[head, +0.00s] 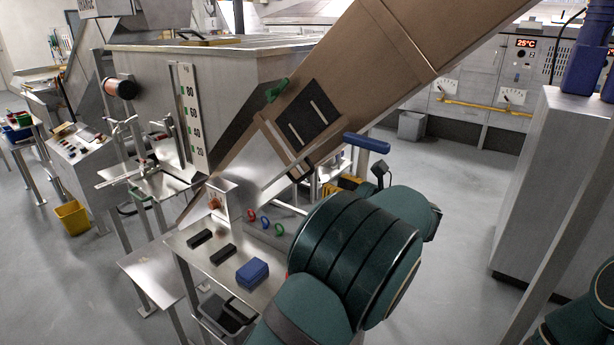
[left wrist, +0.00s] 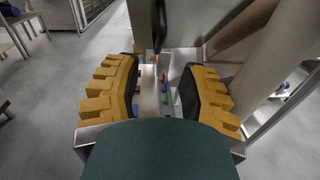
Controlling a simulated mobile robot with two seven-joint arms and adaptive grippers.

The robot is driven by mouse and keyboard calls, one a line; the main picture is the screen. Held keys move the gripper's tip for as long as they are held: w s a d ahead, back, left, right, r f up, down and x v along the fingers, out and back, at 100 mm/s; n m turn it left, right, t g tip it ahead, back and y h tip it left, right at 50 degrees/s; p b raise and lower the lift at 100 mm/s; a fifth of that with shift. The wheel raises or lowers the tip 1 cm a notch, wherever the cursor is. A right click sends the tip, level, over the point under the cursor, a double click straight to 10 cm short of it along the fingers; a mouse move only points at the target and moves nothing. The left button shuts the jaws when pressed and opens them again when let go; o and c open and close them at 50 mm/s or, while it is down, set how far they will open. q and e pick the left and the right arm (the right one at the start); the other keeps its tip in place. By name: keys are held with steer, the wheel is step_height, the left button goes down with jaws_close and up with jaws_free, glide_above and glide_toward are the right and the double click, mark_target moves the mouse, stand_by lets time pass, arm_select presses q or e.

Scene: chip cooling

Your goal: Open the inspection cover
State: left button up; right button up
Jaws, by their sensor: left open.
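A brown sloping chute (head: 385,65) runs from the upper right down to the centre of the head view. A dark panel with two pale bars (head: 308,112), which looks like the inspection cover, lies flat against it. A green handle (head: 277,91) is at its upper left, and a dark fitting (head: 299,170) is below it. My left gripper (head: 346,184) is mostly hidden behind my green wrist, below the chute. In the left wrist view its yellow fingers (left wrist: 160,88) are wide apart, with nothing held between them. My right gripper is out of view.
A metal bench (head: 207,262) below the chute carries black blocks (head: 212,243), a blue block (head: 252,272) and red, blue and green rings (head: 265,222). A grey cabinet (head: 548,180) stands at right, with open floor between.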

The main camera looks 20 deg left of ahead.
mark_target(307, 175)
arm_select(q)
steer(key=x, duration=0.8)
steer(key=shift+w+a, duration=0.15)
steer(key=shift+a, duration=0.2)
jaws_close()
